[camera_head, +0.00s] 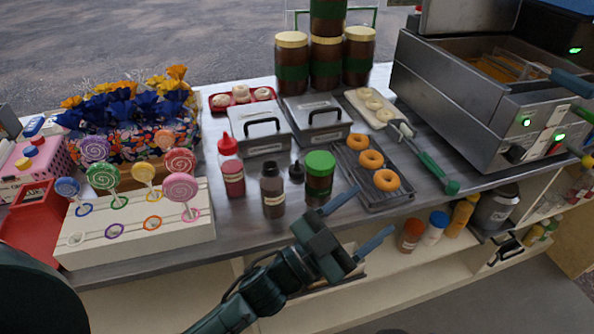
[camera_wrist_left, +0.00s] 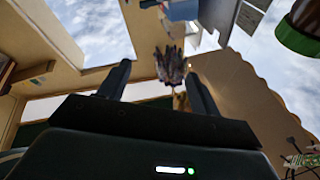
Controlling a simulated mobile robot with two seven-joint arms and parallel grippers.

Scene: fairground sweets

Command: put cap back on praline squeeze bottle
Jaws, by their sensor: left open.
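The praline squeeze bottle (camera_head: 272,190), dark brown with a pale label, stands upright near the counter's front edge. A small dark pointed cap (camera_head: 296,172) stands apart on the counter, just right of the bottle. My left gripper (camera_head: 373,211) is open and empty in front of the counter edge, to the right of the bottle and cap. Its two spread fingers also show in the left wrist view (camera_wrist_left: 158,70), with nothing between them. The bottle and cap cannot be made out in that view. My right gripper is not in view.
A green-lidded jar (camera_head: 320,178) stands right of the cap, between it and my left gripper. A red-capped squeeze bottle (camera_head: 231,170) stands left. A doughnut rack (camera_head: 372,172), metal bins (camera_head: 262,128) and a lollipop stand (camera_head: 130,240) crowd the counter. A lower shelf (camera_head: 400,262) holds bottles.

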